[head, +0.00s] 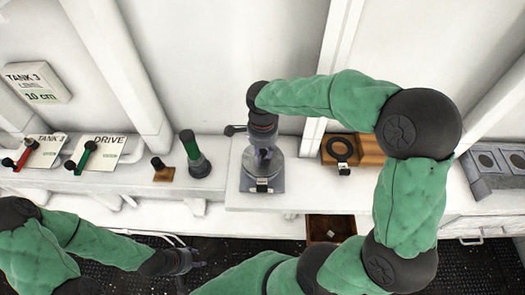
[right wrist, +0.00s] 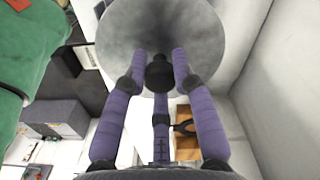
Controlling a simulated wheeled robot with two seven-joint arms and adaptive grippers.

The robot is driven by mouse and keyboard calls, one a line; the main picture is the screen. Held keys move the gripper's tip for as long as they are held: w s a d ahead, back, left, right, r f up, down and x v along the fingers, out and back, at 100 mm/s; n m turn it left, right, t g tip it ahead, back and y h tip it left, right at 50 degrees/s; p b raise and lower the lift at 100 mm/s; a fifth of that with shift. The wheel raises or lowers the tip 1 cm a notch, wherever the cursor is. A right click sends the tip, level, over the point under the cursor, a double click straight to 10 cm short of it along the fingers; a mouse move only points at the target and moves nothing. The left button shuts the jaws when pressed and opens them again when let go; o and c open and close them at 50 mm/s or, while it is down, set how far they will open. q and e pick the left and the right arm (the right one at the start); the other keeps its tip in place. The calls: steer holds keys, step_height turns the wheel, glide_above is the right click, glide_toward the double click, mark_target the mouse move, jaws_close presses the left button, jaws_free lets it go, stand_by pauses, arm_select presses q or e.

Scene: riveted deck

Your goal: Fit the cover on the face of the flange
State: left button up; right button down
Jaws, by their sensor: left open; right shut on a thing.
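The cover (head: 278,172) is a round grey disc with a dark knob (right wrist: 160,72) at its centre. My right gripper (head: 262,157) is above it; in the right wrist view its purple fingers are shut around the knob. The disc is over a grey stand (head: 262,188) on the white bench. The disc hides what lies under it, so I cannot make out the flange face or whether the cover touches it. My left gripper (head: 188,261) is open and empty, low in front of the bench.
A brown tray (head: 370,146) with a black ring (head: 340,149) lies right of the stand. A dark green-banded cylinder (head: 194,153) and a small brown block (head: 163,174) stand left. A grey box (head: 494,166) is far right; an open drawer (head: 330,222) is below.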

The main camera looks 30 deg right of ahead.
steer(key=shift+f, duration=0.2)
stand_by(0.6)
steer(key=c, duration=0.9)
jaws_free()
steer(key=shift+r, duration=0.15)
step_height(320, 180, up, 12)
steer(key=shift+f, duration=0.1)
steer(key=shift+f, duration=0.1)
